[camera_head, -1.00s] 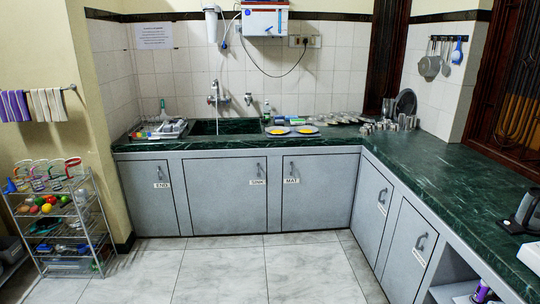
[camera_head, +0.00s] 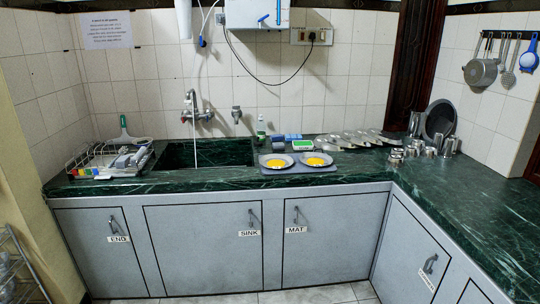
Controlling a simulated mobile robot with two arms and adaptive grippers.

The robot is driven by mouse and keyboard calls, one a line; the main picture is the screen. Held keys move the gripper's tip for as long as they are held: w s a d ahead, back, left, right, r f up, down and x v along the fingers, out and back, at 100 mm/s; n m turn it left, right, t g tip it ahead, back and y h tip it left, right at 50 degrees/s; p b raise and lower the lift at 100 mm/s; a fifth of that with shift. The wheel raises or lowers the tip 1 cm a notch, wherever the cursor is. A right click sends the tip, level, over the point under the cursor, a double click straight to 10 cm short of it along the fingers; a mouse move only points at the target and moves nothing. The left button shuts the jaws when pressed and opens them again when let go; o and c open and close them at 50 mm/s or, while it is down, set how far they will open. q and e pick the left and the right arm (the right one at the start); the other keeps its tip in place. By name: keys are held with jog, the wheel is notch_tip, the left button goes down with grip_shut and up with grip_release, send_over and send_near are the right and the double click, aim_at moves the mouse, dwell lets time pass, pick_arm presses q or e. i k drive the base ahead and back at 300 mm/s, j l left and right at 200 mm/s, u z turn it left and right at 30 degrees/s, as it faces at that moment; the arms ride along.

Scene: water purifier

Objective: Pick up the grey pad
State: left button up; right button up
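A flat grey-blue mat (camera_head: 297,170) lies on the green counter right of the sink, with two plates on it. The left plate (camera_head: 265,160) and the right plate (camera_head: 328,160) each hold something yellow. Behind them are a small blue block (camera_head: 277,138), a small greyish block (camera_head: 293,137) and a green-and-white box (camera_head: 300,145). I cannot tell for sure which of these grey things is the pad. Neither of my grippers is in view.
The sink (camera_head: 207,155) has water running from its tap (camera_head: 196,115). A dish rack (camera_head: 105,160) stands left of it. Several spoons (camera_head: 358,138) and steel cups (camera_head: 398,155) are on the right. The right counter (camera_head: 455,195) is clear in front.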

aim_at(278, 146)
jog(key=i+z, duration=0.15)
jog(key=i, duration=0.3)
jog(key=i+j+z, duration=0.1)
jog(key=i, duration=0.35)
jog(key=i+j+z, duration=0.15)
jog(key=i, duration=0.3)
